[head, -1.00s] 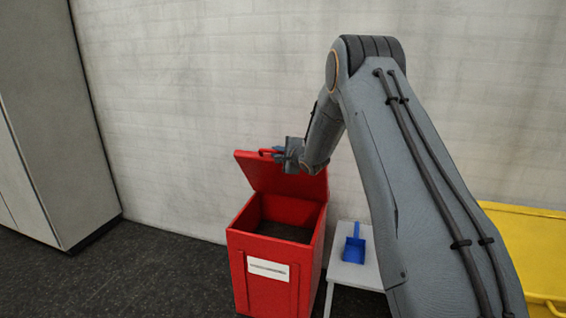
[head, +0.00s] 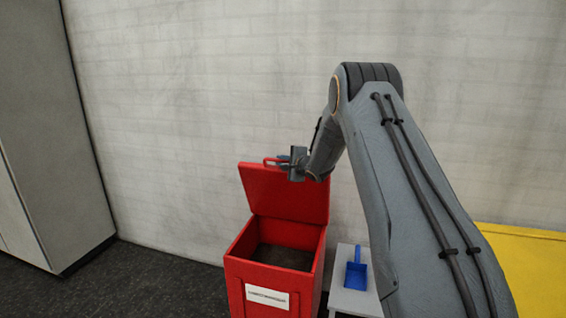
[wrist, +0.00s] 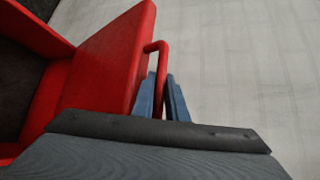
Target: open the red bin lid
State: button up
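The red bin (head: 270,290) stands against the wall, with a white label on its front. Its lid (head: 285,195) is raised on its back edge and stands close to upright, so the dark inside (head: 283,257) shows. The red lid handle (wrist: 161,60) is a loop on the lid's free edge. My gripper (head: 284,163) is at this handle, at the top of the lid. In the wrist view its two blue-grey fingers (wrist: 163,95) lie on either side of the handle bar, closed around it. The lid (wrist: 112,55) leans beside the fingers there.
A small light table (head: 352,300) with a blue scoop (head: 356,272) stands right of the bin. A yellow box (head: 530,265) is at the far right. A grey cabinet (head: 55,140) stands at the left. Dark floor (head: 150,285) is free between cabinet and bin. The wall is close behind the lid.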

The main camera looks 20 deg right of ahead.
jog(key=o, duration=0.4)
jog(key=shift+w+a+r, duration=0.1)
jog(key=shift+a, duration=0.55)
jog(key=shift+o, duration=0.2)
jog(key=shift+d, duration=0.65)
jog(key=shift+f, duration=0.2)
jog(key=shift+s, duration=0.2)
jog(key=shift+s+d, duration=0.1)
jog(key=shift+s, duration=0.05)
jog(key=v, duration=0.7)
jog(key=shift+r, duration=0.3)
jog(key=shift+s, duration=0.1)
